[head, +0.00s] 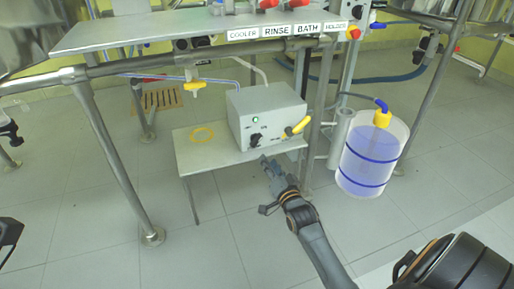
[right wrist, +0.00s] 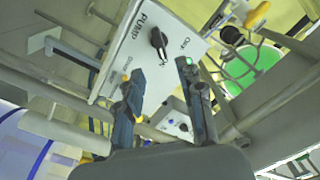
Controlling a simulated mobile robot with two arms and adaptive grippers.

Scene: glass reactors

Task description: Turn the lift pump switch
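The pump unit is a grey box (head: 265,100) on a low stand in the head view. Its front has a small lit green lamp, a black rotary switch (head: 256,140) and a yellow handle at the right. In the right wrist view its panel (right wrist: 135,55) reads "PUMP", and the black switch (right wrist: 158,42) lies just beyond the fingertips. My right gripper (head: 267,163) is in front of and below the switch, apart from it. In the right wrist view its fingers (right wrist: 160,72) are spread with nothing between them.
The low stand (head: 205,150) has free room left of the box, where a yellow ring lies. A clear tank of bluish liquid (head: 372,152) stands at the right. Metal frame legs (head: 115,160) and a labelled shelf (head: 150,34) surround the unit.

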